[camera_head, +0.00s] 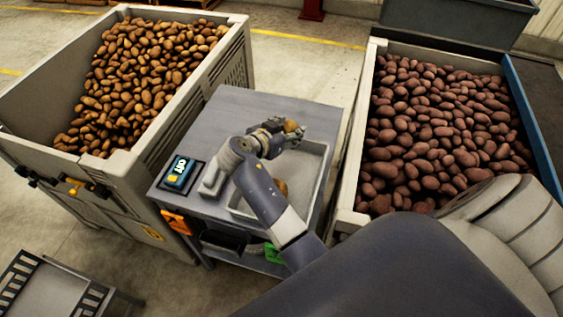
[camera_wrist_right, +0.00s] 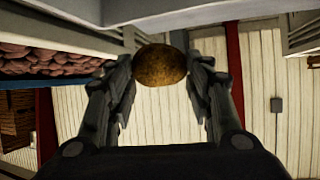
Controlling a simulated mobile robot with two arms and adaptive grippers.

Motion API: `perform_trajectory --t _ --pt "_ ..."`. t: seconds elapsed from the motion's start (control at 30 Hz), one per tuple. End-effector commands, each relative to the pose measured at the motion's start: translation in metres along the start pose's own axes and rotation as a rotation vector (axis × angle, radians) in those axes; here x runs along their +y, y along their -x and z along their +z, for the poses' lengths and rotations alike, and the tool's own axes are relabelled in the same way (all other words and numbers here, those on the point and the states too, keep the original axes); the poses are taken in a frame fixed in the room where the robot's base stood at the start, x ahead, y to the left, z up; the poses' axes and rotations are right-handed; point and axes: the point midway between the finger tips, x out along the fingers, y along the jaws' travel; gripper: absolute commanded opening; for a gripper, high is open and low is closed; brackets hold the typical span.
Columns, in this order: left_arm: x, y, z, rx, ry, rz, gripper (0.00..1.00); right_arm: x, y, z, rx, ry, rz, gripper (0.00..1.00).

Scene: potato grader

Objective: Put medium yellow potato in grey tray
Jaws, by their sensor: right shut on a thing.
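My right gripper (camera_head: 286,134) is shut on a yellow-brown potato (camera_head: 291,126). It holds the potato up over the far part of the grey tray (camera_head: 314,150). In the right wrist view the potato (camera_wrist_right: 160,65) sits between the two fingertips of the right gripper (camera_wrist_right: 161,72). The grey tray is on the grey table. Another brownish potato (camera_head: 281,187) lies in the tray, partly hidden by my right arm. My left gripper is not in view.
A scale display (camera_head: 180,173) stands on the left of the table (camera_head: 238,100). A large bin (camera_head: 177,110) of yellow-brown potatoes is on the left. A bin (camera_head: 354,132) of reddish potatoes is on the right. A small rack (camera_head: 55,290) is at lower left.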

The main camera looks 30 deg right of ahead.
Motion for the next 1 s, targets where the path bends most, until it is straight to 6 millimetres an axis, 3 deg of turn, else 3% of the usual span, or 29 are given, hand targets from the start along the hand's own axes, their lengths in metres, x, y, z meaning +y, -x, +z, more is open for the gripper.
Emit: perform_trajectory --t 0.33,0.8,1.0 --pt "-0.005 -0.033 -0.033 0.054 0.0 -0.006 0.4 0.004 -0.025 0.046 0.001 -0.005 0.008 0.19" --pt "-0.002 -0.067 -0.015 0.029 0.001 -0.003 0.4 0.004 -0.048 0.091 0.0 -0.004 0.007 0.19" --pt "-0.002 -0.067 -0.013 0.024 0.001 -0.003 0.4 0.004 -0.049 0.093 0.0 -0.007 0.006 0.19"
